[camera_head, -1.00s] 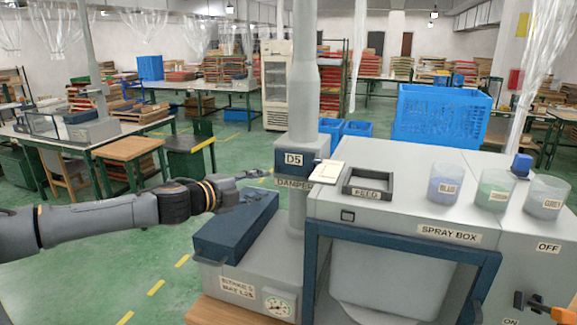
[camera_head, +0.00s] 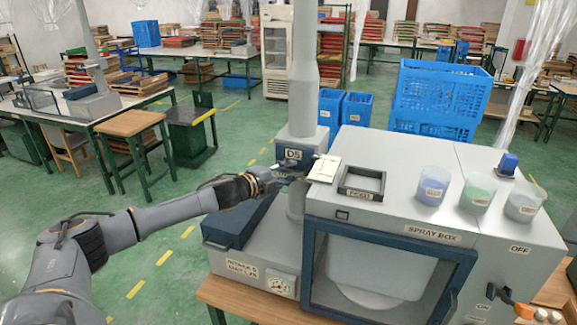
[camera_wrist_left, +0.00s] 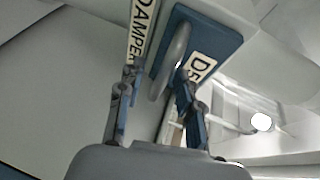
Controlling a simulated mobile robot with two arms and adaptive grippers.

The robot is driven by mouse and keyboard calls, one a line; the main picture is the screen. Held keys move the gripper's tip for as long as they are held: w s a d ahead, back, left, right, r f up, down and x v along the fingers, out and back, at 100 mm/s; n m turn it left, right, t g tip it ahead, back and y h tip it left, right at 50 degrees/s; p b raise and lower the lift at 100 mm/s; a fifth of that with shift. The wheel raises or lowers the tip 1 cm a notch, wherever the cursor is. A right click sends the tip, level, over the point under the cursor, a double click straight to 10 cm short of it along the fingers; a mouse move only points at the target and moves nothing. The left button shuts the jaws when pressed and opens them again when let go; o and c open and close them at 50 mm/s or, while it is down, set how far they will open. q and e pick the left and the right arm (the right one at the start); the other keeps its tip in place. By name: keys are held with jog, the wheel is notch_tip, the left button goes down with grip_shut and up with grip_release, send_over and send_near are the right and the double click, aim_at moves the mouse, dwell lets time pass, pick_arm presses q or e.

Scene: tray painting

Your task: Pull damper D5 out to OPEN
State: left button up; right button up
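Damper D5 is a blue block with a D5 label (camera_head: 293,154) on the grey vertical duct (camera_head: 303,105), left of the spray box. In the left wrist view, its blue plate (camera_wrist_left: 215,42) carries a grey loop handle (camera_wrist_left: 176,55) beside a DAMPER label (camera_wrist_left: 141,30). My left gripper (camera_head: 284,171) is at the damper's front. In the left wrist view its fingers (camera_wrist_left: 158,92) are apart, with the lower end of the handle between or just beyond the tips. Contact cannot be told. The head view partly hides the handle behind the gripper. My right gripper is not in view.
The spray box (camera_head: 395,200) stands right of the duct, with a pale plate (camera_head: 324,168), a black feed frame (camera_head: 362,183) and several cups on top. A blue box (camera_head: 238,222) lies below my left forearm.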

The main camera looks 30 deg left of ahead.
pick_arm(q)
jog(key=shift+w, duration=0.3)
jog(key=shift+c, duration=0.5)
grip_shut()
